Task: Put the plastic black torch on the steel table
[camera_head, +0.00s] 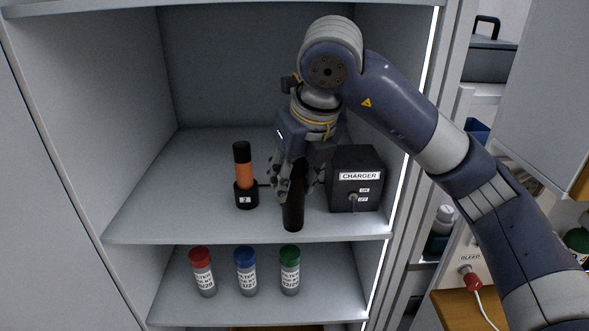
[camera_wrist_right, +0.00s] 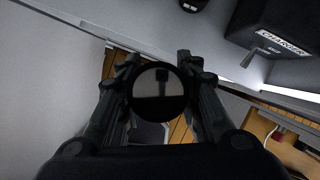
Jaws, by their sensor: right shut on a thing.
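In the right wrist view the torch's round end (camera_wrist_right: 159,104) faces the camera, between the two fingers of my right gripper (camera_wrist_right: 160,70). No steel table is clearly visible. My left gripper is out of view.
An orange torch with a black top (camera_head: 244,165) stands in a holder marked 2 (camera_head: 246,197). The black charger box (camera_head: 356,182) stands right of the gripper. Three bottles with red (camera_head: 201,253), blue (camera_head: 245,255) and green caps (camera_head: 290,253) stand on the shelf below. Cabinet walls flank both sides.

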